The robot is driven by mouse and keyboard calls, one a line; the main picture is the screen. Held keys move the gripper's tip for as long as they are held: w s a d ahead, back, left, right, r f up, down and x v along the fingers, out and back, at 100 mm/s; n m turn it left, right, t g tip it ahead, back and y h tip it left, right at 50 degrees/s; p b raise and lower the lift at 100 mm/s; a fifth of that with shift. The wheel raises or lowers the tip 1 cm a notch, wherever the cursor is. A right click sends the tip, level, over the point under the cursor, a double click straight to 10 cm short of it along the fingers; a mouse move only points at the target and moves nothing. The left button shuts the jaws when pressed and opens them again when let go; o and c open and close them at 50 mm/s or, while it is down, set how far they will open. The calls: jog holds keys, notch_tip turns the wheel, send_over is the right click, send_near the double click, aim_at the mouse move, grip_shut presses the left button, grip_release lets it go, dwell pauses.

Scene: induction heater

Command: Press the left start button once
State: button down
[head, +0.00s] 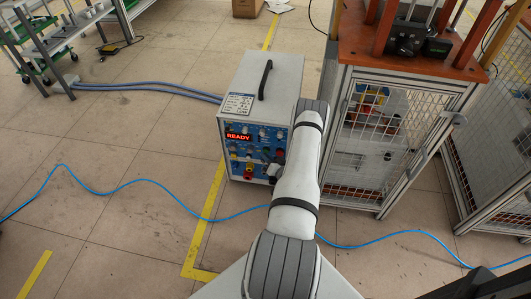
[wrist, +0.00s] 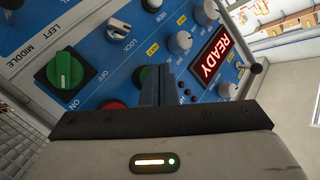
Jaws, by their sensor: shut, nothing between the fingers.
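The induction heater (head: 262,82) is a white box with a black top handle and a blue control panel (wrist: 112,62) on its front. In the head view my gripper (head: 275,171) is at the panel's lower right. In the wrist view my gripper (wrist: 158,85) is shut and empty, its fingertips over the panel. A dark green button (wrist: 143,75) is partly hidden by the fingers; I cannot tell if they touch it. A red button (wrist: 112,104) is just left of the fingers, and a green rotary knob (wrist: 65,72) further left. The words LEFT and MIDDLE show at upper left.
The red display (wrist: 215,53) reads READY, with small white knobs (wrist: 180,42) and a toggle lever (wrist: 249,66) around it. A caged frame (head: 385,140) stands right of the heater. A blue cable (head: 120,187) crosses the floor. Open floor lies to the left.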

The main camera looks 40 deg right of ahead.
jog(key=shift+w+d+b, duration=0.25)
jog(key=shift+d+b, duration=0.05)
jog(key=shift+d, duration=0.05)
dwell(0.4)
dwell(0.3)
jog(key=shift+s+a, duration=0.55)
jog(key=shift+a, duration=0.1)
jog(key=shift+s+a+p, duration=0.1)
jog(key=shift+p, duration=0.2)
jog(key=s+a+p, duration=0.1)
jog(key=s+a, duration=0.2)
jog(key=shift+a, duration=0.3)
dwell(0.6)
